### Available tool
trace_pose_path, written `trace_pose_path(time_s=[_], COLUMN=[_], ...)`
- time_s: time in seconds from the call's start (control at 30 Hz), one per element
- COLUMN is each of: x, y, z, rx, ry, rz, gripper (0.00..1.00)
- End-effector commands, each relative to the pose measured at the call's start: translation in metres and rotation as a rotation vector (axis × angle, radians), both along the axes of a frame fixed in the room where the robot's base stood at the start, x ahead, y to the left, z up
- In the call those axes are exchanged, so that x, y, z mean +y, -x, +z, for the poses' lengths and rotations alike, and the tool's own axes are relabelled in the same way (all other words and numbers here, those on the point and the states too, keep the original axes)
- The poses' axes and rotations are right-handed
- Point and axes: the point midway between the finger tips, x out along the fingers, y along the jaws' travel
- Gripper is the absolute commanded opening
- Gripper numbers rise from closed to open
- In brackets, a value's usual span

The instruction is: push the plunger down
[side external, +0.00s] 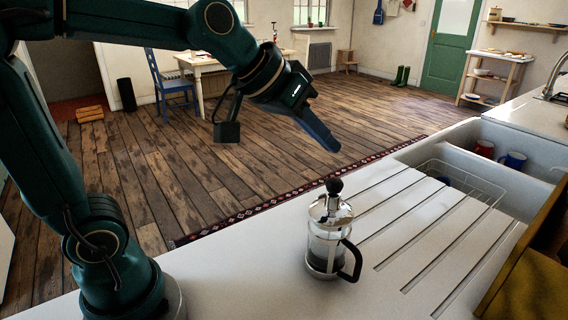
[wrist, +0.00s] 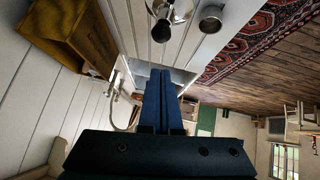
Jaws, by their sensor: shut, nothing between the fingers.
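The French press (side external: 328,240) stands upright on the white counter, with a glass body, chrome frame and lid, and a dark handle towards the lower right. Its black plunger knob (side external: 334,186) sits just above the lid, with only a short stretch of rod showing. In the wrist view the knob (wrist: 162,28) and part of the press show at the top edge. My gripper (side external: 333,147) is shut and empty, its fingertips above the knob and apart from it, slanting down to the right. In the wrist view the shut blue fingers (wrist: 160,75) point towards the top.
The sink holds a wire rack (side external: 460,180), a red mug (side external: 484,149) and a blue mug (side external: 514,160). A wooden box (side external: 535,265) stands at the right edge.

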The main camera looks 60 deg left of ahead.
Motion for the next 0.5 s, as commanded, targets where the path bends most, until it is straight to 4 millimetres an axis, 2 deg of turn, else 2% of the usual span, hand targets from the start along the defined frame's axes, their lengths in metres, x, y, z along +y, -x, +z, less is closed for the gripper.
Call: trace_pose_path(time_s=[0.03,0.2,0.5], x=[0.002,0.006,0.011], y=[0.008,0.034,0.061], z=[0.011,0.038,0.067], rx=[-0.010,-0.013,-0.007], ry=[0.000,-0.001,0.001], rz=[0.002,0.003,0.002], gripper=[0.00,0.00,0.00])
